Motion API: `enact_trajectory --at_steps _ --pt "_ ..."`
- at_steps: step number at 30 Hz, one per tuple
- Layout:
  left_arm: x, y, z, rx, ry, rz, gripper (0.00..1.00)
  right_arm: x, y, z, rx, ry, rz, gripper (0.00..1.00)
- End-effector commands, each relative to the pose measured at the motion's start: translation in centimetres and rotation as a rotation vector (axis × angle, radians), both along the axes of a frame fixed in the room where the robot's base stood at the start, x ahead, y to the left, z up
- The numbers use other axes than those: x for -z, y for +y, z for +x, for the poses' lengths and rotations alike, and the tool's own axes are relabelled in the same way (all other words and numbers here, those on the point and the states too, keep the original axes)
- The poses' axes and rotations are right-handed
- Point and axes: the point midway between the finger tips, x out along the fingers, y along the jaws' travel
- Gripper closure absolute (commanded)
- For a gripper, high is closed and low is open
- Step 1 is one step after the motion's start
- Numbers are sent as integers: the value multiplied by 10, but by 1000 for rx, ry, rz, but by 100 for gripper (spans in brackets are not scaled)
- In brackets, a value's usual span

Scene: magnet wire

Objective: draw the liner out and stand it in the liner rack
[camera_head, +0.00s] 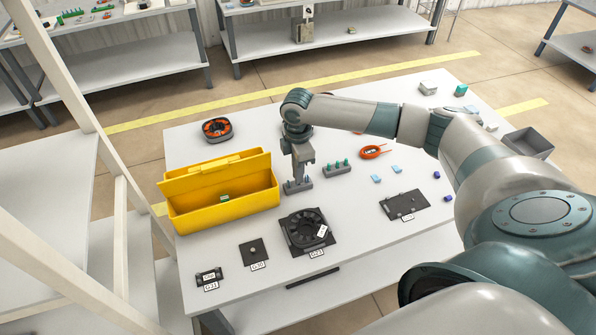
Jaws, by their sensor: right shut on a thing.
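My right gripper (301,178) points straight down over a small grey rack block (292,188) and is shut on a small piece, which I take to be the liner; the fingers mostly hide it. Small blue pieces show at the fingertips and the block. I cannot tell whether the held piece touches the block. A second grey block (337,170) with green upright pieces stands just to the right. A black slotted stator core (303,228) lies on a dark mat in front, with a white tag on it. My left gripper is not in view.
An open yellow box (222,207) stands close to the left of the gripper. A dark plate (404,205), an orange-handled tool (373,152) and light blue pieces lie to the right. An orange-and-black coil (217,130) lies at back left.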

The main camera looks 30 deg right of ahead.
Motion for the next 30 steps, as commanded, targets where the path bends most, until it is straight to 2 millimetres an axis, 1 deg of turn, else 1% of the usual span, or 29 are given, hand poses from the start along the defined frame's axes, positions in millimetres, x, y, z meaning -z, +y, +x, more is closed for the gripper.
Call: enact_trajectory --at_steps 16,28,30 --pt "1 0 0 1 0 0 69 7 0 0 0 1 0 100" --pt "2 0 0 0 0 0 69 8 0 0 -1 0 0 100" --pt "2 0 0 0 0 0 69 8 0 0 -1 0 0 82"
